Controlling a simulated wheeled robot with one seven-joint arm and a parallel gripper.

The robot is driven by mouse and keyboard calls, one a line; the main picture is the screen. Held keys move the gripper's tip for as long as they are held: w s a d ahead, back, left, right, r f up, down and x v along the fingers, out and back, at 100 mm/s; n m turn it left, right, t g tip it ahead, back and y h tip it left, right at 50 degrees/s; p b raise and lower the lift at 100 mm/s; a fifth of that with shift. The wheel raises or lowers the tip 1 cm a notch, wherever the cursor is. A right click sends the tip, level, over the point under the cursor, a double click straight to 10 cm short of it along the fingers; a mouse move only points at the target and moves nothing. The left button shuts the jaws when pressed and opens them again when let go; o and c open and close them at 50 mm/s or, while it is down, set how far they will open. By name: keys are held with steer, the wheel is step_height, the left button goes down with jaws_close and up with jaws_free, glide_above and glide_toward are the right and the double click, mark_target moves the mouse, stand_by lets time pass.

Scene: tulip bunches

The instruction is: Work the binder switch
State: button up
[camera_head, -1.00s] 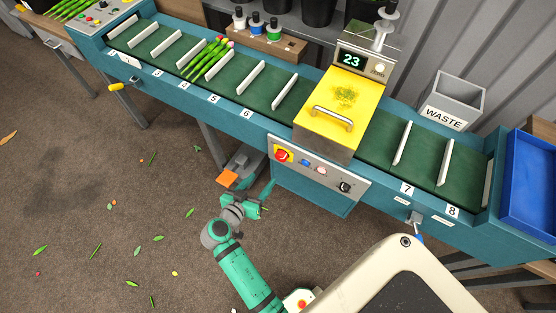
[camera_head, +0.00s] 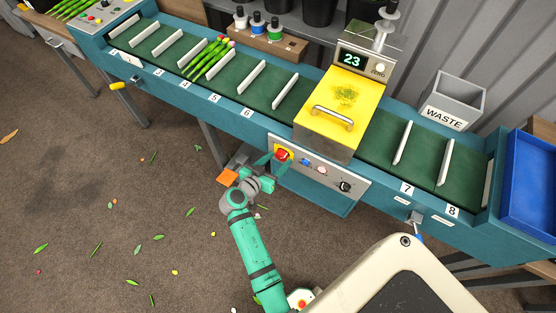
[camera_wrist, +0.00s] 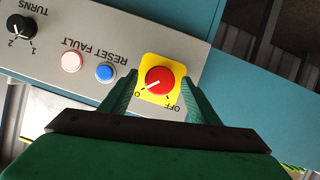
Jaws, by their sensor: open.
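The binder switch (camera_wrist: 160,80) is a red rotary knob with a white pointer line on a yellow plate. The pointer aims toward a label starting with O, partly hidden by a finger; "OFF" shows beside it. In the head view the switch (camera_head: 283,154) sits at the left end of the binder's front panel. My gripper (camera_wrist: 162,77) is open, with one green finger on each side of the knob in the wrist view. I cannot tell whether the fingers touch it. In the head view my gripper (camera_head: 272,163) is just in front of the switch.
The panel also carries a blue button (camera_wrist: 105,72), a pinkish-white button (camera_wrist: 72,62) and a black TURNS dial (camera_wrist: 20,28). Above it are the yellow binder cover (camera_head: 330,125) and a display (camera_head: 352,60) reading 23. A tulip bunch (camera_head: 208,58) lies on the conveyor.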

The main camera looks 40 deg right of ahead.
steer(key=shift+w+d+f, duration=0.1)
steer(key=shift+w+d, duration=0.05)
steer(key=shift+d, duration=0.1)
steer(key=c, duration=1)
steer(key=shift+c, duration=0.2)
